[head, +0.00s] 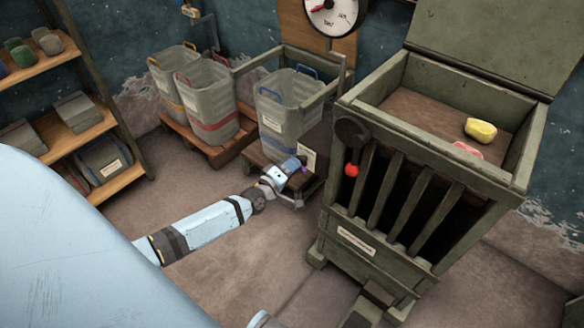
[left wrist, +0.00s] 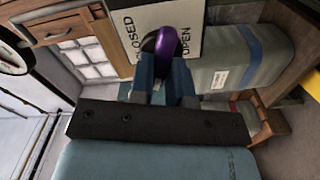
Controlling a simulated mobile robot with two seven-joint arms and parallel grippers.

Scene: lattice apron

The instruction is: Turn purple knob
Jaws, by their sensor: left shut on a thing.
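The purple knob (left wrist: 168,43) is in front of a white sign (left wrist: 204,20) reading CLOSED and OPEN in the left wrist view. The knob covers part of the sign between the two words. My left gripper (left wrist: 165,72) is shut on the knob, with its fingers on either side. In the head view, my left gripper (head: 297,168) reaches to the low scale platform, where the small white plate (head: 308,158) stands. Only a bit of purple (head: 304,170) shows there; the gripper hides most of the knob.
A grey bin with blue handles (head: 283,125) stands just behind my left gripper. A large green slatted crate (head: 353,240) with a red-tipped lever (head: 351,169) is close on the right. More bins stand on a pallet (head: 202,157). Shelves (head: 117,185) are at left.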

